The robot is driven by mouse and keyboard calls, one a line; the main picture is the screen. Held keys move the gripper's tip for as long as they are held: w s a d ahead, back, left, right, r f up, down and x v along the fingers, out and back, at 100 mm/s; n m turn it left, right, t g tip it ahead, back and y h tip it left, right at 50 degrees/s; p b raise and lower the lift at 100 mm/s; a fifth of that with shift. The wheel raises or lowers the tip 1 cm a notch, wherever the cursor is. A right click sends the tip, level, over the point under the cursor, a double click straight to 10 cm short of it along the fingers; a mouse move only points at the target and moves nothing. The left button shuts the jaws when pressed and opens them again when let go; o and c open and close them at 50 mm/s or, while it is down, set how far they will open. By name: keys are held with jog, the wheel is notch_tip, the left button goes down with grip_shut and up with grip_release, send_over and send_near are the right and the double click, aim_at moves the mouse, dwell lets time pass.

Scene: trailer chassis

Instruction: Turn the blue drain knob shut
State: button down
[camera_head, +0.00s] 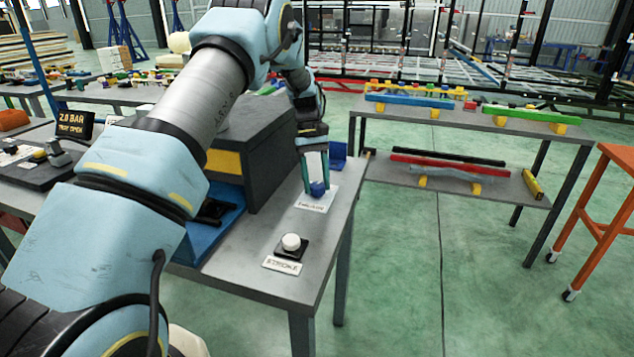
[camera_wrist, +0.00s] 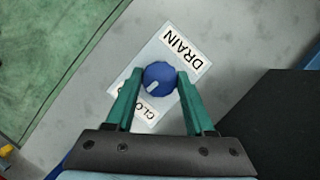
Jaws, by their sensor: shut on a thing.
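The blue drain knob (camera_head: 317,189) stands on a white label plate near the right edge of the grey table. In the wrist view the knob (camera_wrist: 159,77) is round, with a pale pointer mark aimed toward the lower left. The plate (camera_wrist: 184,52) reads "DRAIN" above the knob and partly "CLO" below it; the rest is covered by the knob and a finger. My gripper (camera_wrist: 158,84) has green fingers, one on each side of the knob, shut on it. In the head view my gripper (camera_head: 317,180) reaches down onto the knob from above.
A white round button (camera_head: 291,242) on a black base labelled "STROKE" sits nearer on the same table (camera_head: 262,281). A dark box (camera_head: 262,150) stands left of the knob, and a small blue bracket (camera_head: 338,154) behind it. Open green floor lies right of the table.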

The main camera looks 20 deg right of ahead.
jog(key=shift+n+h, duration=0.3)
jog(key=shift+n, duration=0.4)
jog(key=shift+c, duration=1.3)
grip_release()
jog(key=b+v, duration=0.2)
jog(key=v, duration=0.8)
jog(key=shift+r+b, duration=0.35)
jog(key=shift+r, duration=0.05)
jog(key=shift+w+a, duration=0.1)
